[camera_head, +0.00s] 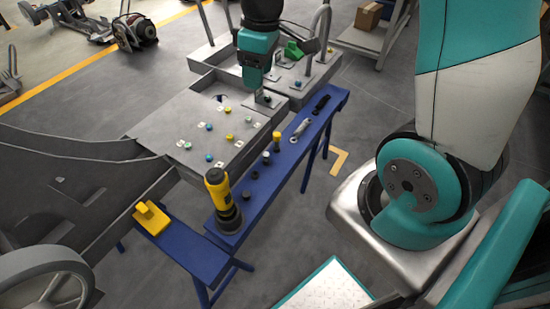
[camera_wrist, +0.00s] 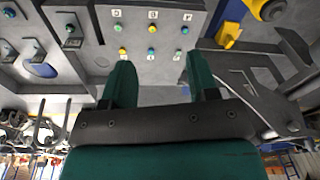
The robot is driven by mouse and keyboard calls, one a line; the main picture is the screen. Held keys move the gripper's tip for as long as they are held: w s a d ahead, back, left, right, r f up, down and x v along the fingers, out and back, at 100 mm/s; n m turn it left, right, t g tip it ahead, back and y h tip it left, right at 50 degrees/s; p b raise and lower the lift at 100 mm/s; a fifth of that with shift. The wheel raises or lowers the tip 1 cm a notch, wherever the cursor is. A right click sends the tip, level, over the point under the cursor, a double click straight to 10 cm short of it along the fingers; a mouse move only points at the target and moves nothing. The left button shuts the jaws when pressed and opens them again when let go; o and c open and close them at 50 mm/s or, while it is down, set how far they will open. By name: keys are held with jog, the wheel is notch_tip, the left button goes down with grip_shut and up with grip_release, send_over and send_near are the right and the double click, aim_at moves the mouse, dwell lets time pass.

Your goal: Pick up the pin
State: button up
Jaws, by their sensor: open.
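Several small pins with blue and yellow heads stand on the grey chassis plate, among them a blue-headed pin (camera_head: 209,126) and a yellow-headed pin (camera_head: 229,137); I cannot tell which one is the task's pin. In the wrist view, coloured pin heads such as a blue one (camera_wrist: 152,50) show beyond the fingers, above the gap between them. My gripper (camera_wrist: 158,72) is open, with nothing between its fingers. In the head view my gripper (camera_head: 258,88) points down near the plate's far right corner, apart from those pins. Its fingertips are small and hard to make out there.
A blue bench (camera_head: 262,205) along the plate holds a yellow-and-black tool (camera_head: 222,195), a wrench (camera_head: 300,129) and small dark parts. A yellow bracket (camera_head: 150,217) lies on the nearer blue bench. A second tray with a tall hoop (camera_head: 322,35) stands beyond my gripper.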

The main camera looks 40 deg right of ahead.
jog(key=h+b, duration=0.1)
jog(key=b, duration=0.2)
send_over(277, 134)
notch_tip(277, 134, down, 11)
jog(key=shift+g, duration=0.3)
notch_tip(277, 134, down, 10)
jog(key=shift+s+r, duration=0.1)
jog(key=shift+r, duration=0.05)
jog(key=shift+f+b, duration=0.35)
jog(key=shift+f, duration=2.8)
grip_shut()
